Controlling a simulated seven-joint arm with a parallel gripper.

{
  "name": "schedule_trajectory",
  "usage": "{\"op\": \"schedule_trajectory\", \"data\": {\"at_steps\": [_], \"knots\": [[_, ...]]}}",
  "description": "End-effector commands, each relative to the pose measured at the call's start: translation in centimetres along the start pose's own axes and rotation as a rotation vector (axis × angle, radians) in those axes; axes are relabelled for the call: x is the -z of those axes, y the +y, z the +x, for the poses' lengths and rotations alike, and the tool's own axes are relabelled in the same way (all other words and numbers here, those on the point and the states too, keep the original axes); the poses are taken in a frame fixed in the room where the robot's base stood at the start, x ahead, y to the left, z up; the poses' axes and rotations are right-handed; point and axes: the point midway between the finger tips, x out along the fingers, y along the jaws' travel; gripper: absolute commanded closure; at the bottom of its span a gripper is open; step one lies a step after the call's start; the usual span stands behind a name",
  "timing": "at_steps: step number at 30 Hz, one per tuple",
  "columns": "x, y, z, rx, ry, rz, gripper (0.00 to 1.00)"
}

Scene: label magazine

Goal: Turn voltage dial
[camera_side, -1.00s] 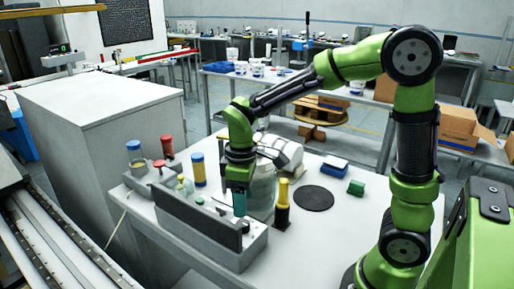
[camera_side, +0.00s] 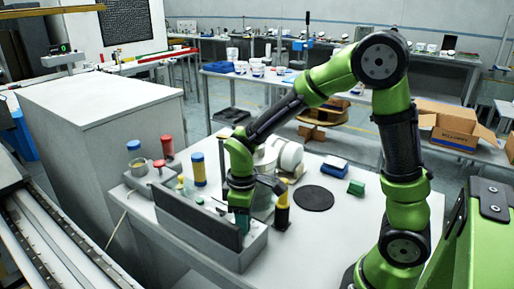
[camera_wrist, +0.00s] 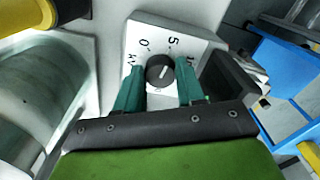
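The voltage dial (camera_wrist: 159,71) is a round black knob with a pale pointer line. It sits on a white scale plate (camera_wrist: 147,33) marked kV, 0, 5 and a partly hidden number. My gripper (camera_wrist: 160,88) has its two green fingers spread, one on each side of the dial. A small gap seems to show between each finger and the knob, so it looks open and empty. In the side view my gripper (camera_side: 242,224) points down at the grey bench device (camera_side: 240,258), and the dial is hidden there.
A yellow-and-black post (camera_side: 282,207) stands right beside my gripper, with a glass jar behind it. Several coloured bottles, including a blue-and-yellow one (camera_side: 198,168), stand to the left.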

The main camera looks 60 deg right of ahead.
Motion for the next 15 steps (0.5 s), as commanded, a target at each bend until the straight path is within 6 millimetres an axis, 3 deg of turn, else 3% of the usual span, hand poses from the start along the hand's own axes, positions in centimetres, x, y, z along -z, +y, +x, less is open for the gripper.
{"op": "schedule_trajectory", "data": {"at_steps": [1, 4, 15], "knots": [[0.01, 0.0, -0.03, 0.0, 0.0, 0.0, 0.78], [0.02, 0.0, -0.03, 0.0, 0.0, 0.0, 0.92], [0.02, -0.01, -0.07, 0.0, 0.001, 0.069, 0.92]]}}
